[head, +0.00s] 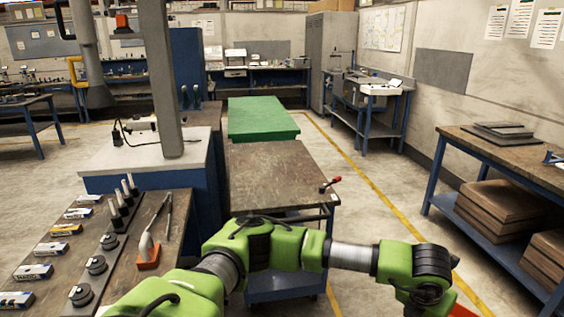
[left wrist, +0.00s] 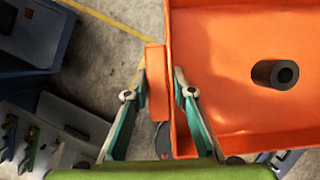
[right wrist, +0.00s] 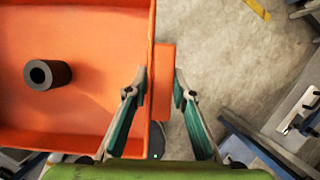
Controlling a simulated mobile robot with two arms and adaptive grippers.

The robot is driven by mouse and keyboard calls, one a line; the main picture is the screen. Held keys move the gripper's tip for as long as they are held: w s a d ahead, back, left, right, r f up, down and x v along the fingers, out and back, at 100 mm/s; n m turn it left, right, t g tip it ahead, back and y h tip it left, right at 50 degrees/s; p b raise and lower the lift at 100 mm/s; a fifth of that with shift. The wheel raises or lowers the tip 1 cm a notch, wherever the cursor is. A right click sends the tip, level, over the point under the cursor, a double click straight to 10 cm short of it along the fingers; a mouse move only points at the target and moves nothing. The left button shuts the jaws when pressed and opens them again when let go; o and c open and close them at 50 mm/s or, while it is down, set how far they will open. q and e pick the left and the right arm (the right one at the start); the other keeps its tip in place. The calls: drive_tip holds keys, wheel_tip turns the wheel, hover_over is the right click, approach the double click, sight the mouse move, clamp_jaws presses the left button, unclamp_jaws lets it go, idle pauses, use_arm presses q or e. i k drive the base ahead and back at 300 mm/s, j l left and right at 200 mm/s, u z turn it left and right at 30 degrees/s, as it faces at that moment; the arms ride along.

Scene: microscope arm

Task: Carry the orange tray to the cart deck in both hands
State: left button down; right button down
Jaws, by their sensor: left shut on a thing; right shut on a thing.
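The orange tray fills the right side of the left wrist view (left wrist: 215,45) and the left side of the right wrist view (right wrist: 100,65). A dark hollow cylinder stands in it, showing in the left wrist view (left wrist: 265,73) and the right wrist view (right wrist: 48,74). My left gripper (left wrist: 159,85) is shut around the tray's side handle. My right gripper (right wrist: 161,85) is shut around the opposite handle. In the head view, only an orange sliver shows at the bottom right. The worn brown deck (head: 275,170) of what looks like the cart lies ahead, beyond my arms.
A red-knobbed lever (head: 330,184) sits at the deck's right edge. A bench (head: 30,262) with tools and small boxes stands at left, with a grey post (head: 160,75) behind it. A green-topped table (head: 260,118) lies beyond the deck. The floor to its right is open.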

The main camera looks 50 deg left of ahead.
sight(277, 174)
drive_tip(key=i+l+u, duration=0.15)
drive_tip(key=i+u, duration=0.2)
drive_tip(key=i+l+u, duration=0.25)
drive_tip(key=i+u, duration=0.15)
drive_tip(key=i+j+u, duration=0.1)
drive_tip(key=i+u, duration=0.75)
drive_tip(key=u, duration=0.15)
drive_tip(key=i+l+u, duration=0.1)
drive_tip(key=i+u, duration=0.35)
drive_tip(key=i, duration=1.4)
drive_tip(key=z, duration=0.2)
drive_tip(key=i+j, duration=0.05)
drive_tip(key=j, duration=0.05)
